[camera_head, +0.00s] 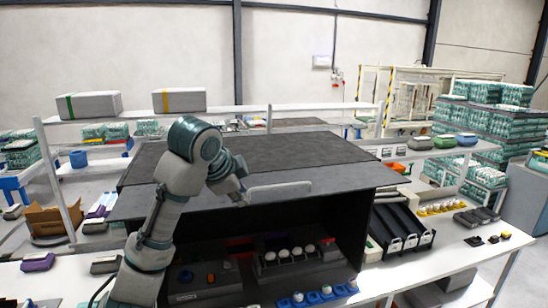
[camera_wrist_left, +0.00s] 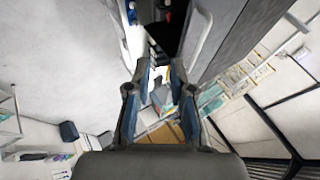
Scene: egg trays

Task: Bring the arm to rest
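My left arm rises from the bottom left in the head view, bent at a high elbow. Its gripper (camera_head: 236,192) hangs in front of the dark box, close to the left end of a pale bar handle (camera_head: 280,187). I cannot tell from the head view whether it touches the handle. In the left wrist view the two fingers (camera_wrist_left: 160,92) stand apart with nothing between them. The pale handle (camera_wrist_left: 202,32) lies beyond the fingers, above and to the right. My right arm and gripper are in neither view.
The dark box (camera_head: 345,215) is open at the front, its grey lid panel (camera_head: 330,178) raised. White eggs (camera_head: 297,252) sit inside. A blue egg tray (camera_head: 340,290) is at the front edge. Black racks (camera_head: 400,225) stand right. A white shelf (camera_head: 230,107) runs behind.

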